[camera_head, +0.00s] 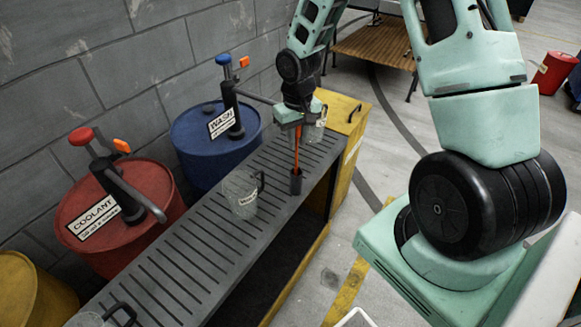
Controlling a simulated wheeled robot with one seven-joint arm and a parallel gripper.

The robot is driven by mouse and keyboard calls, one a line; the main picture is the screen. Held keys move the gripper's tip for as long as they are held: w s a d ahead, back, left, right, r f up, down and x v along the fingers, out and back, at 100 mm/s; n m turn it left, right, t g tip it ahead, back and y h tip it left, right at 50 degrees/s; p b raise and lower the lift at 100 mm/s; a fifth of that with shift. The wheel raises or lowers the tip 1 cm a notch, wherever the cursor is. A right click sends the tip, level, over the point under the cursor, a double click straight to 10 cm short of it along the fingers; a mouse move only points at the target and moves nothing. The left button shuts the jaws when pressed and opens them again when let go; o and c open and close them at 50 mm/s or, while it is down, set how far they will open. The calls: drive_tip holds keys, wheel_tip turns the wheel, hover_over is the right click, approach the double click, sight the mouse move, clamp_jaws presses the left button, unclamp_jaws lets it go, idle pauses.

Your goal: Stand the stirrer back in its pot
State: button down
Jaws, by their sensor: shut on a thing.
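The stirrer (297,148) is a thin orange-red rod, held upright in my gripper (297,127). My gripper is shut on its upper part, above the grey slatted bench. The pot (296,183) is a small dark cylinder near the bench's front edge. The stirrer's lower end meets the pot's mouth in the picture. I cannot tell how deep it sits inside, or whether it touches the bottom.
A clear labelled jug (241,193) stands left of the pot on the slatted bench (188,262). Another clear jug (315,126) is just behind my gripper. A red coolant drum (120,235) and a blue wash drum (205,155) with pumps stand along the wall.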

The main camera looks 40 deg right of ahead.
sight(296, 167)
wheel_tip(296, 167, down, 6)
drive_tip(key=shift+f, duration=0.35)
drive_tip(key=shift+f, duration=0.15)
drive_tip(key=c, duration=1.3)
unclamp_jaws()
